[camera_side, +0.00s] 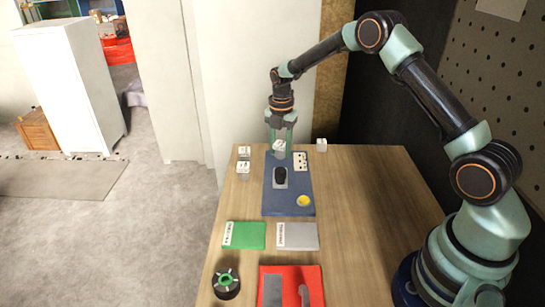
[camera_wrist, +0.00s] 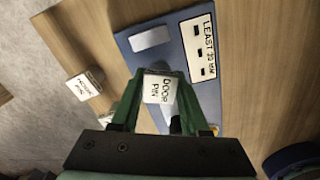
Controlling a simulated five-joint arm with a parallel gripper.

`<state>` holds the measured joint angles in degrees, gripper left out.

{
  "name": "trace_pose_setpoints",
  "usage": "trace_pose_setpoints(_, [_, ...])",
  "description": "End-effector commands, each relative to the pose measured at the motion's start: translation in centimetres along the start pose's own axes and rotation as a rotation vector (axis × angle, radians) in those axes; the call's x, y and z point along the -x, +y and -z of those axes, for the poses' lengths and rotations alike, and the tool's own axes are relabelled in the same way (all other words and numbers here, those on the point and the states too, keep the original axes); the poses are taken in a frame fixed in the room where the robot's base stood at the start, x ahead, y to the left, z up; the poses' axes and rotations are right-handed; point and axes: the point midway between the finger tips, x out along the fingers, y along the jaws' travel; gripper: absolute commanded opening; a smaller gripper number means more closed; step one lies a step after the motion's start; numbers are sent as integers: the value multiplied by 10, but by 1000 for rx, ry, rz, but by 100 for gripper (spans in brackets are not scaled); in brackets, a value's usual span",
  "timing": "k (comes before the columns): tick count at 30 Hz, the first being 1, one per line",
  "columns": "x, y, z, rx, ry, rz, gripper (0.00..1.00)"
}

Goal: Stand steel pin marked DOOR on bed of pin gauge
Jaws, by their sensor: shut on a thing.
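A steel pin (camera_side: 280,146) with a white top is between the green fingers of my gripper (camera_side: 281,138). In the wrist view its label reads DOOR PIN (camera_wrist: 158,90), and my gripper (camera_wrist: 160,74) is shut on it. The blue pin gauge (camera_side: 272,203) lies below, with a dark upright piece and a yellow disc on it. The wrist view shows the gauge (camera_wrist: 140,60) with a pale bed patch (camera_wrist: 150,38) and a panel reading LEAST 30 MM (camera_wrist: 200,46). The pin hangs over the gauge's far part; its lower end is hidden, so contact cannot be told.
Two other white-topped pins (camera_side: 244,152) (camera_side: 243,167) stand left of the gauge, and one (camera_side: 321,144) stands right. A green mat (camera_side: 248,236), grey mat (camera_side: 297,237), red board (camera_side: 315,275) and dark round holder (camera_side: 226,284) lie nearer. The right of the wooden table (camera_side: 370,220) is clear.

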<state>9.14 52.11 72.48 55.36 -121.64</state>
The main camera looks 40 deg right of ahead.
Motion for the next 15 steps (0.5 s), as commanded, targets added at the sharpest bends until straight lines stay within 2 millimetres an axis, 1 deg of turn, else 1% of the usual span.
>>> trace_pose_setpoints(1, [-9,0,0,0,1,2,0])
trace_pose_setpoints(4, [-17,0,0,0,0,0,0])
trace_pose_setpoints(11, [-17,0,0,0,-1,-2,0])
trace_pose_setpoints(15, [-20,0,0,0,-1,-1,0])
